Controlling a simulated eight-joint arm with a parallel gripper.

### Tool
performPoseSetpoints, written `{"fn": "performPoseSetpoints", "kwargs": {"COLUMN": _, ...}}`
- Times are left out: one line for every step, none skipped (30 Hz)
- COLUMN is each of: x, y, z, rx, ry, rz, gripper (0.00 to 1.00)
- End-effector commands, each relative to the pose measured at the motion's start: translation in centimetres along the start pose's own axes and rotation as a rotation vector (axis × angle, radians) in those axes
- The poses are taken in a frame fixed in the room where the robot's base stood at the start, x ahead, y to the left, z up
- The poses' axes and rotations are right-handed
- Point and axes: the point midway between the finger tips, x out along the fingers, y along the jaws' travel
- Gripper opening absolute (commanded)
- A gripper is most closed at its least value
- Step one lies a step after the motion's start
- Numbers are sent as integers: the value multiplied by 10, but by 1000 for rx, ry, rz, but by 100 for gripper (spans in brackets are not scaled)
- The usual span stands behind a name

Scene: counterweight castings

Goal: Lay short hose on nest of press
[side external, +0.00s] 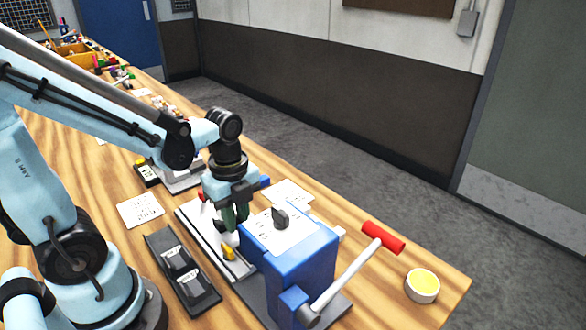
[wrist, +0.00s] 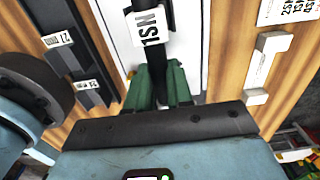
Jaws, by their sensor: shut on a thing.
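My gripper (side external: 236,216) is over the base of the blue press (side external: 310,262), left of its blue body. In the wrist view its green fingers (wrist: 163,86) are shut on the short hose (wrist: 164,62). The hose is a dark length with a white label marked 1SN, and it runs up the picture from between the fingers. The light bed of the press (wrist: 192,45) shows behind it. In the side view the fingers and press body largely hide the hose and the nest. I cannot tell whether the hose touches the nest.
The press lever with a red grip (side external: 383,238) sticks out to the right. A dark rack (side external: 184,273) with labelled slots lies left of the press. A yellow-filled bowl (side external: 422,286) stands near the right corner. Paper cards and loose items lie further back.

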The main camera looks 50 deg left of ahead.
Motion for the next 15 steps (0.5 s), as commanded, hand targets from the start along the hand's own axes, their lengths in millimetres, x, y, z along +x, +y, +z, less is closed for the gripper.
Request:
{"fn": "performPoseSetpoints", "kwargs": {"x": 1, "y": 0, "z": 0, "rx": 0, "ry": 0, "rz": 0, "gripper": 0}}
{"fn": "performPoseSetpoints", "kwargs": {"x": 1, "y": 0, "z": 0, "rx": 0, "ry": 0, "rz": 0, "gripper": 0}}
{"fn": "performPoseSetpoints", "kwargs": {"x": 2, "y": 0, "z": 0, "rx": 0, "ry": 0, "rz": 0, "gripper": 0}}
{"fn": "performPoseSetpoints", "kwargs": {"x": 3, "y": 0, "z": 0, "rx": 0, "ry": 0, "rz": 0, "gripper": 0}}
{"fn": "performPoseSetpoints", "kwargs": {"x": 3, "y": 0, "z": 0, "rx": 0, "ry": 0, "rz": 0, "gripper": 0}}
{"fn": "performPoseSetpoints", "kwargs": {"x": 4, "y": 0, "z": 0, "rx": 0, "ry": 0, "rz": 0, "gripper": 0}}
{"fn": "performPoseSetpoints", "kwargs": {"x": 5, "y": 0, "z": 0, "rx": 0, "ry": 0, "rz": 0, "gripper": 0}}
{"fn": "performPoseSetpoints", "kwargs": {"x": 5, "y": 0, "z": 0, "rx": 0, "ry": 0, "rz": 0, "gripper": 0}}
{"fn": "performPoseSetpoints", "kwargs": {"x": 6, "y": 0, "z": 0, "rx": 0, "ry": 0, "rz": 0, "gripper": 0}}
{"fn": "performPoseSetpoints", "kwargs": {"x": 6, "y": 0, "z": 0, "rx": 0, "ry": 0, "rz": 0, "gripper": 0}}
{"fn": "performPoseSetpoints", "kwargs": {"x": 7, "y": 0, "z": 0, "rx": 0, "ry": 0, "rz": 0, "gripper": 0}}
{"fn": "performPoseSetpoints", "kwargs": {"x": 8, "y": 0, "z": 0, "rx": 0, "ry": 0, "rz": 0, "gripper": 0}}
{"fn": "performPoseSetpoints", "kwargs": {"x": 8, "y": 0, "z": 0, "rx": 0, "ry": 0, "rz": 0, "gripper": 0}}
{"fn": "performPoseSetpoints", "kwargs": {"x": 9, "y": 0, "z": 0, "rx": 0, "ry": 0, "rz": 0, "gripper": 0}}
{"fn": "performPoseSetpoints", "kwargs": {"x": 10, "y": 0, "z": 0, "rx": 0, "ry": 0, "rz": 0, "gripper": 0}}
